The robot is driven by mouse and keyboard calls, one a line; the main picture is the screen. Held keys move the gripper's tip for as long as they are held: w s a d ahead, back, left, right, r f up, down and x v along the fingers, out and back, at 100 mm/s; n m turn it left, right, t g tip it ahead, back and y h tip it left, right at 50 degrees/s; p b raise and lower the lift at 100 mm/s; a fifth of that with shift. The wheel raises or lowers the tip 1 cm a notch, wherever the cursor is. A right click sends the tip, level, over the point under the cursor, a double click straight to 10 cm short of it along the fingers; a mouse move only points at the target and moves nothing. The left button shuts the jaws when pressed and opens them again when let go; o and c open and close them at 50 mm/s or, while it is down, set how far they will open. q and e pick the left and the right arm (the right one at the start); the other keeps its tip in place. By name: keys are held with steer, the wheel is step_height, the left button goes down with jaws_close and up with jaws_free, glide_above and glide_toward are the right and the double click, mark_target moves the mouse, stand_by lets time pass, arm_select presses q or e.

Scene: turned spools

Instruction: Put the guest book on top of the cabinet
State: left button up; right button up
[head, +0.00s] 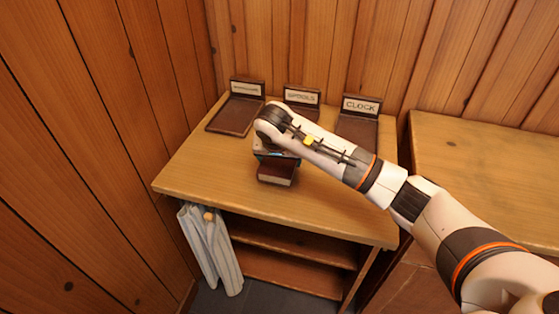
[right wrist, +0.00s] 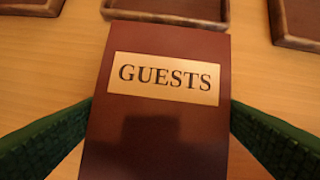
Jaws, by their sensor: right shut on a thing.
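The guest book (head: 277,173) is a dark red book with a gold "GUESTS" plate; it fills the middle of the right wrist view (right wrist: 160,135). It is at the top of the wooden cabinet (head: 220,190), over the middle of the top board; I cannot tell whether it touches the board. My right gripper (head: 277,158) is over the book, pointing down. Its green-padded fingers are on both sides of the book, shut on it. The arm hides the far part of the book in the head view. My left gripper is not in view.
Three dark trays with label stands line the back of the cabinet top: one at left (head: 234,115), one labelled "SPOOLS" (head: 302,97) and one labelled "CLOCK" (head: 358,130). A pale cloth (head: 213,250) hangs at the cabinet's left side. Another wooden surface (head: 480,165) stands at right.

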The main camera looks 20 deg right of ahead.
steer(key=shift+f, duration=0.5)
steer(key=shift+f, duration=0.2)
steer(key=o, duration=1)
steer(key=shift+c, duration=0.2)
steer(key=shift+r, duration=0.1)
steer(key=v, duration=1.2)
